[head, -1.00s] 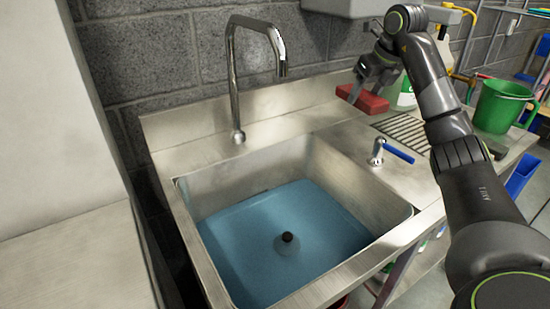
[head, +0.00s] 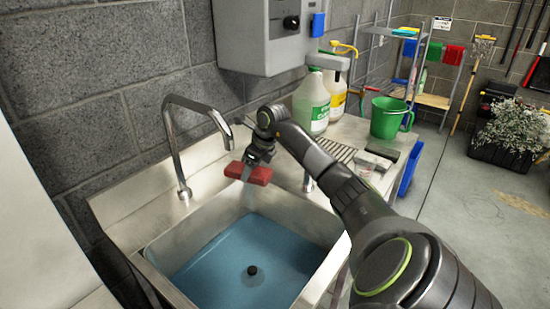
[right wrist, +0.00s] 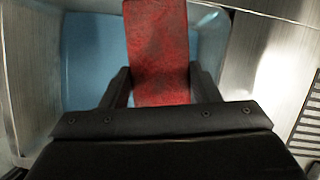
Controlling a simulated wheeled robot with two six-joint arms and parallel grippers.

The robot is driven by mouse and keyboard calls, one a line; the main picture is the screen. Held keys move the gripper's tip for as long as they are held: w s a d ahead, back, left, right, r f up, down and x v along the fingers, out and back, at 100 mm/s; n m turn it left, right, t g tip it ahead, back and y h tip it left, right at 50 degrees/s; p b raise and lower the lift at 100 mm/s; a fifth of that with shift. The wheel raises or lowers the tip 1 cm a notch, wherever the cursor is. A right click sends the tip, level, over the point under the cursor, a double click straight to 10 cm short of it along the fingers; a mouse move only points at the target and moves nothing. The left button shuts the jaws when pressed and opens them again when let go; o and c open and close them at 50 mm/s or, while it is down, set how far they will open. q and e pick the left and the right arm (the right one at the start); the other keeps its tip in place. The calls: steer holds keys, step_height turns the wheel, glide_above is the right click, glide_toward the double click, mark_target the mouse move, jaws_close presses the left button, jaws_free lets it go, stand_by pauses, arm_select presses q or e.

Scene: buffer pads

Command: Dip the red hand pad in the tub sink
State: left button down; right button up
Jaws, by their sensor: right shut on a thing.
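The red hand pad (head: 248,173) is held by my right gripper (head: 256,162) above the back right part of the tub sink (head: 318,243). In the right wrist view the red pad (right wrist: 160,50) sits between the two dark fingers of the gripper (right wrist: 161,88), with blue water behind it. The sink holds blue water (head: 240,262) with a dark plug standing in it. The pad is above the water and apart from it. My left gripper is not in view.
A curved metal faucet (head: 180,140) rises at the sink's back left. To the right stand white jugs (head: 311,103), a green bucket (head: 388,118) and a drain rack (head: 335,150). A grey wall box (head: 265,35) hangs above the counter.

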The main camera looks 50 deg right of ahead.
steer(key=shift+s+f+n+p, duration=1.3)
steer(key=shift+s+f+p, duration=2.25)
steer(key=shift+s+p, duration=1.95)
steer(key=shift+y, duration=0.4)
steer(key=f+b, duration=0.5)
steer(key=f, duration=0.2)
steer(key=w+f+b, duration=0.1)
steer(key=f+b, duration=0.3)
steer(key=f, duration=0.4)
steer(key=f+b, duration=0.5)
steer(key=f, duration=0.2)
steer(key=shift+w+a+f+b, duration=0.15)
steer(key=shift+a+b, duration=0.1)
steer(key=shift+b, duration=0.1)
